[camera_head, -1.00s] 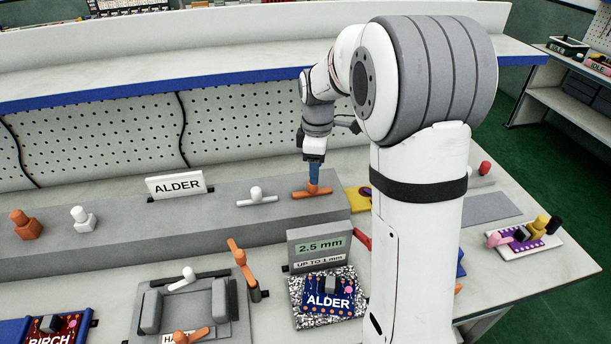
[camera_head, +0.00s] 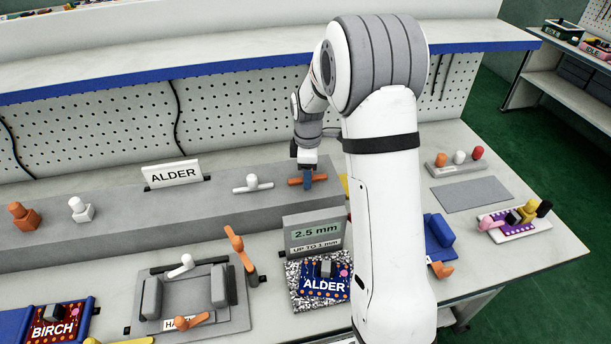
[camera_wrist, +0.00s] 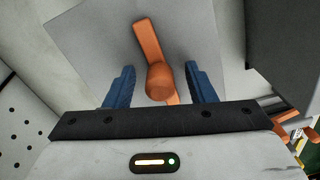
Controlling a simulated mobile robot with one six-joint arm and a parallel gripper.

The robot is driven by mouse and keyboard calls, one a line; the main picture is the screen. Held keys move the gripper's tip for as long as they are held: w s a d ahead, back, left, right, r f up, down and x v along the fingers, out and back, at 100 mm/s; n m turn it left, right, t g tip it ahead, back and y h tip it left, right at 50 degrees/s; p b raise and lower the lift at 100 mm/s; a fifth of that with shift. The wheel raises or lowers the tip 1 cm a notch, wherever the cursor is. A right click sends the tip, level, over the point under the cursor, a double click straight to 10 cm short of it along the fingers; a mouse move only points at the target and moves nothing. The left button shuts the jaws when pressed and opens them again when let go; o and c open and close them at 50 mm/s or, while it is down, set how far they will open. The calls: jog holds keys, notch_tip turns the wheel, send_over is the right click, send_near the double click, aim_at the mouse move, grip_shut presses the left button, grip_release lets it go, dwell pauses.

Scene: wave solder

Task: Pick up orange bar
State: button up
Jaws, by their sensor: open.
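The orange bar (camera_head: 295,181) lies on the grey raised ledge, to the right of a similar white bar (camera_head: 253,184). In the wrist view the orange bar (camera_wrist: 150,42) has a round knob (camera_wrist: 160,80) standing up from it. My gripper (camera_head: 307,181) is down at the orange bar. In the wrist view its two blue fingers (camera_wrist: 160,82) are apart, one on each side of the knob, with a visible gap on both sides. In the head view a finger hides part of the bar and its knob.
The grey ledge (camera_head: 120,215) also carries an ALDER sign (camera_head: 174,174), an orange block (camera_head: 25,217) and a white block (camera_head: 81,210). A 2.5 mm gauge block (camera_head: 314,233) stands in front of the ledge. The perforated back panel (camera_head: 90,140) and blue-edged shelf rise behind.

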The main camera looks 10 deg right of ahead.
jog(key=shift+c, duration=0.2)
grip_shut()
jog(key=shift+r, duration=0.1)
notch_tip(320, 180, up, 10)
jog(key=shift+f+b, duration=0.1)
jog(key=shift+b, duration=0.3)
